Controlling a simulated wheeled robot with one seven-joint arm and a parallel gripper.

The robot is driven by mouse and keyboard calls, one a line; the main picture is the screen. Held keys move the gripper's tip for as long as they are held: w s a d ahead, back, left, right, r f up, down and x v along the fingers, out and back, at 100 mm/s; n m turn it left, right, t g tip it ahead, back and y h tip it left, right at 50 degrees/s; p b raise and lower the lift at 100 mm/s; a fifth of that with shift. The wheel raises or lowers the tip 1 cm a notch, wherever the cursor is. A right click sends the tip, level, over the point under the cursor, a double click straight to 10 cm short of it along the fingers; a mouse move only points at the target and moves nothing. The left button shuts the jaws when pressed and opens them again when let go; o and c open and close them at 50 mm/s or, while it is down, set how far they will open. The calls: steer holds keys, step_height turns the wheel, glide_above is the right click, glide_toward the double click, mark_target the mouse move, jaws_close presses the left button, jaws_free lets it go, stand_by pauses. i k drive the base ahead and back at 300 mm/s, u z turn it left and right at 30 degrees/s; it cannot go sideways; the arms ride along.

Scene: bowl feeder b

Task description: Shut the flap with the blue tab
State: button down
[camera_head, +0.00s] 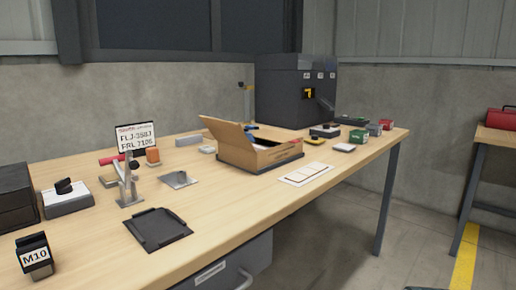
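A brown cardboard box (279,157) sits on a dark base on the wooden table, right of the middle. One large flap (226,133) stands up and leans outward on the box's left side. A small blue piece (250,128) shows at the upper right end of this flap; I cannot tell whether it is the tab or something behind. The box's top is at least partly open, with something pale inside. My gripper is not in view.
A metal clamp stand (129,187), a black tray (158,229) and a grey plate (179,180) are left of the box. A white card (306,174) lies in front of it. Small boxes (358,136) and a dark cabinet (293,92) stand behind.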

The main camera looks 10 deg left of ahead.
mark_target(229, 133)
steer(key=u, duration=1.3)
